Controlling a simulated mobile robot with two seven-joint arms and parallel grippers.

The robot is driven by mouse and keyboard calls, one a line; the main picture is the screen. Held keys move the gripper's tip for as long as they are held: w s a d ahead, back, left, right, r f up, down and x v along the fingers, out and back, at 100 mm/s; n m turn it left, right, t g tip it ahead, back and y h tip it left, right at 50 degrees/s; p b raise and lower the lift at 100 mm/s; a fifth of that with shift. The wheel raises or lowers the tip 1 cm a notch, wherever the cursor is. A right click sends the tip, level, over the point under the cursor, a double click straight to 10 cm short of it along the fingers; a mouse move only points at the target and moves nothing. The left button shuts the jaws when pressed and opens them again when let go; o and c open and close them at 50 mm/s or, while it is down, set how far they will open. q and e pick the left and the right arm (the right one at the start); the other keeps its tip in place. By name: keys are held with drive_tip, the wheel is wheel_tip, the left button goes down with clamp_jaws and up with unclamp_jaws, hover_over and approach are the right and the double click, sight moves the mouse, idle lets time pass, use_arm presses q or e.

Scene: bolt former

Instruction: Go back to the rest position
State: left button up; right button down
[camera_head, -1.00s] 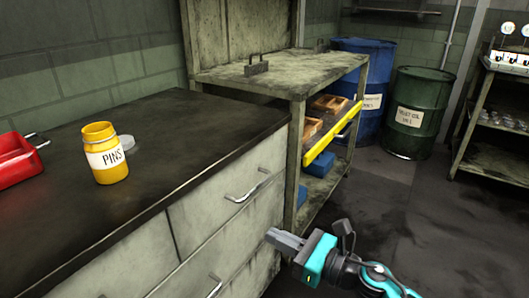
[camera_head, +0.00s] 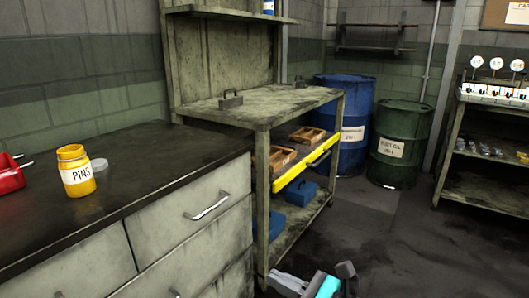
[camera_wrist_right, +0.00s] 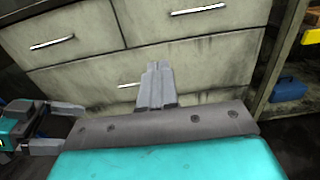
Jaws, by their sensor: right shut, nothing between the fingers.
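My right gripper (camera_head: 278,281) shows at the bottom edge of the head view, with only its grey fingers and part of its teal body in the picture. In the right wrist view its two fingers (camera_wrist_right: 156,70) are together, with nothing between them. They point toward the cabinet drawers (camera_wrist_right: 165,55). My left gripper (camera_wrist_right: 62,126) shows at the left of the right wrist view, with its two grey fingers apart and nothing seen between them. It is not in the head view.
The black-topped cabinet (camera_head: 130,160) carries a yellow PINS jar (camera_head: 75,172) and a red box (camera_head: 8,176). A metal workbench (camera_head: 300,106) with a yellow-fronted drawer (camera_head: 305,171) stands beyond. Blue (camera_head: 345,100) and green (camera_head: 402,120) drums stand behind. Floor (camera_head: 390,240) is clear at right.

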drive_tip(key=s+d+r+m+t+h+p, duration=0.25)
drive_tip(key=m+p, duration=0.25)
drive_tip(key=m, duration=0.6)
drive_tip(key=s+d+r+m+t+h+p, duration=0.25)
drive_tip(key=d+m+h+p, duration=0.2)
drive_tip(key=m, duration=0.75)
use_arm(q)
drive_tip(key=s+a+r+y+p, duration=0.1)
drive_tip(key=a+r+p, duration=0.3)
drive_tip(key=r+p, duration=0.5)
wheel_tip(320, 180, up, 4)
drive_tip(key=shift+s, duration=0.45)
use_arm(e)
drive_tip(key=s+d+f+m+g+h, duration=0.1)
drive_tip(key=s+d+m+g+h, duration=0.1)
drive_tip(key=s+m, duration=0.4)
drive_tip(key=s+d+f+m+g+h, duration=0.2)
drive_tip(key=s+d+m+h, duration=0.2)
drive_tip(key=m, duration=1.1)
drive_tip(key=s+d, duration=0.1)
drive_tip(key=s, duration=0.2)
drive_tip(key=shift+d+f+m, duration=0.25)
drive_tip(key=shift+d+m, duration=0.05)
